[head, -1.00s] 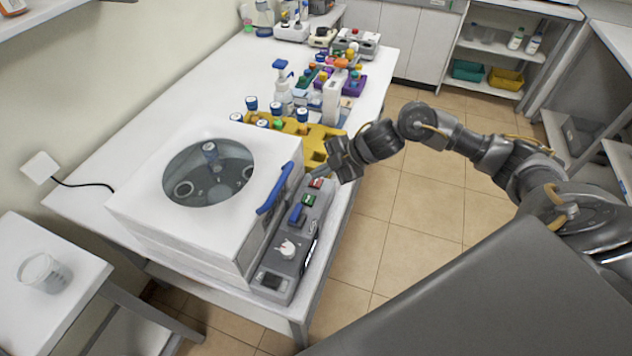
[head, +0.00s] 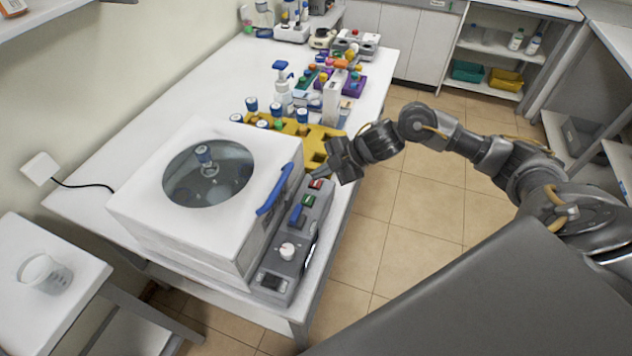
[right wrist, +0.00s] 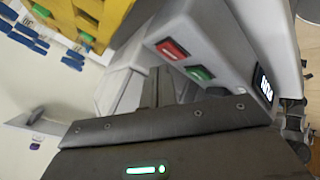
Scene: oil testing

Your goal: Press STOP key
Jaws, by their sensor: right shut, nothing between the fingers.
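The centrifuge (head: 190,230) is a white box with a round window in its closed lid and a blue handle. Its grey control panel (head: 297,238) on the right side carries a red key (head: 316,184), a green key (head: 309,200), a blue switch and a white knob. The red key also shows in the right wrist view (right wrist: 172,49), beside the green key (right wrist: 200,73). My right gripper (head: 316,174) is shut and empty, with its tips close to the red key at the panel's far end. I cannot tell whether they touch it. My left gripper is out of view.
A yellow rack (head: 325,138) with blue-capped tubes stands just behind the centrifuge, close to my right gripper. The floor to the right of the table is clear.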

